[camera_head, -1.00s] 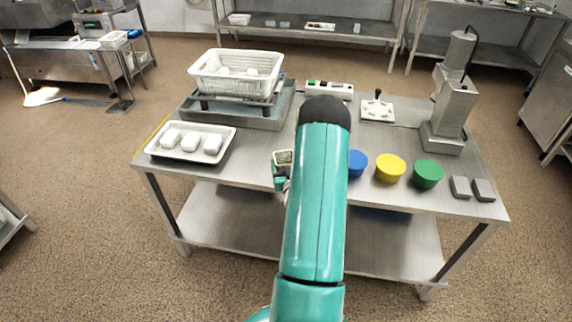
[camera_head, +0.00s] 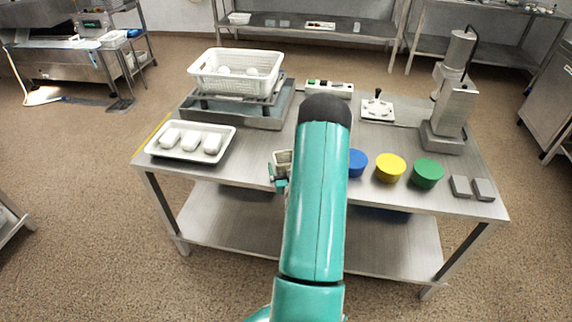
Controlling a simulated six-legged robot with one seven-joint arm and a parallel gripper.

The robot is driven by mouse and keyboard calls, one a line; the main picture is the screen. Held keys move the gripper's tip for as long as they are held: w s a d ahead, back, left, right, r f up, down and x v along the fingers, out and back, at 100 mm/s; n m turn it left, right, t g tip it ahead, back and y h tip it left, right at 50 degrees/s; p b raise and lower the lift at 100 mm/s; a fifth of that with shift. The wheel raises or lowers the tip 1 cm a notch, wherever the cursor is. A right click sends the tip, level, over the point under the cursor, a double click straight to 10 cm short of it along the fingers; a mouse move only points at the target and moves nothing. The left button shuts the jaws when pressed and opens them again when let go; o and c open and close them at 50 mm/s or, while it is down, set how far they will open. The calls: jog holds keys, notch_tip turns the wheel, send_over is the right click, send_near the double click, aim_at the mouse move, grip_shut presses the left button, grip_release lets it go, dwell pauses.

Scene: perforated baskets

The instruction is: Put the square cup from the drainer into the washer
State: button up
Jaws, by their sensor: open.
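A small beige square cup (camera_head: 284,156) shows just left of my arm, near the middle of the table; its right side is hidden by the arm. My gripper (camera_head: 279,172) shows only in part as teal and pale pieces at the cup's near side. It is open; I cannot tell whether it touches the cup. A white perforated basket (camera_head: 235,85) holding white rounded items sits on a rack over a shallow metal basin (camera_head: 232,116) at the back left. I cannot tell for sure which is the drainer and which the washer.
A white tray (camera_head: 160,154) with three white blocks lies front left. Blue (camera_head: 357,163), yellow (camera_head: 391,168) and green (camera_head: 428,174) round pieces stand right of my arm.

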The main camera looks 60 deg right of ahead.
jog(key=v, duration=1)
